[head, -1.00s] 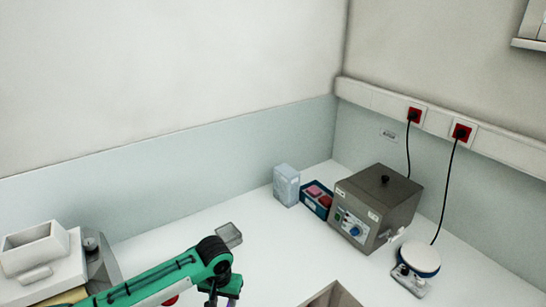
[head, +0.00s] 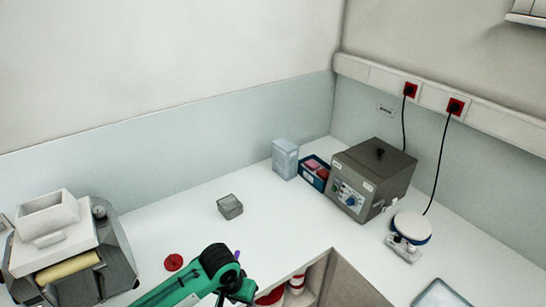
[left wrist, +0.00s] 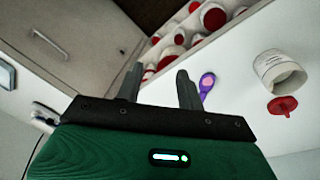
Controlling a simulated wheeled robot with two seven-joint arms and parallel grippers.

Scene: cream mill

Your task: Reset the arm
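My left arm (head: 205,280) is green with a black joint and reaches in from the bottom of the head view, over the front edge of the white worktop. Its gripper is hard to make out there. In the left wrist view the left gripper (left wrist: 158,88) shows two dark fingers standing apart with nothing between them. A purple item (left wrist: 207,85) lies beyond the right-hand finger, apart from it as far as I can tell. My right gripper is in neither view.
On the worktop are a white roller machine (head: 62,235), a grey box (head: 230,206), a red lid (head: 174,262), a brown-grey heater (head: 370,180) and a white round device (head: 411,228). Red-and-white jars (head: 297,283) fill an open compartment below. An open white jar (left wrist: 280,72) lies in the wrist view.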

